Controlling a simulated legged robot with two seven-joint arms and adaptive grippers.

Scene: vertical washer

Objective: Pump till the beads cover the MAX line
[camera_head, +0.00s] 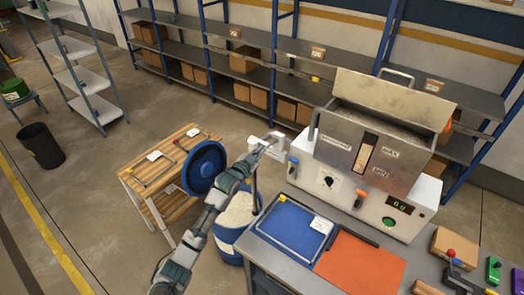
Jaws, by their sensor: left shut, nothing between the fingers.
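The steel machine (345,185) stands on the bench with its top flap (395,97) raised. Its front sight window (363,158) is dark at the top and pale below. The MAX label (390,153) and MIN label (381,172) sit right of it; the exact bead level against MAX is too small to tell. A blue drum (228,240) holds pale beads (238,210). A thin upright pump rod (255,190) rises at the drum's right side. My left gripper (270,144) is shut and empty near the rod's top, left of the machine; contact is unclear. My right gripper is out of view.
A blue disc (204,167) stands beside the wooden table (150,185), partly behind my left arm. A blue tray (285,232) and orange mat (358,265) lie on the grey bench (268,265). Shelves with boxes line the back. Floor at left is mostly open.

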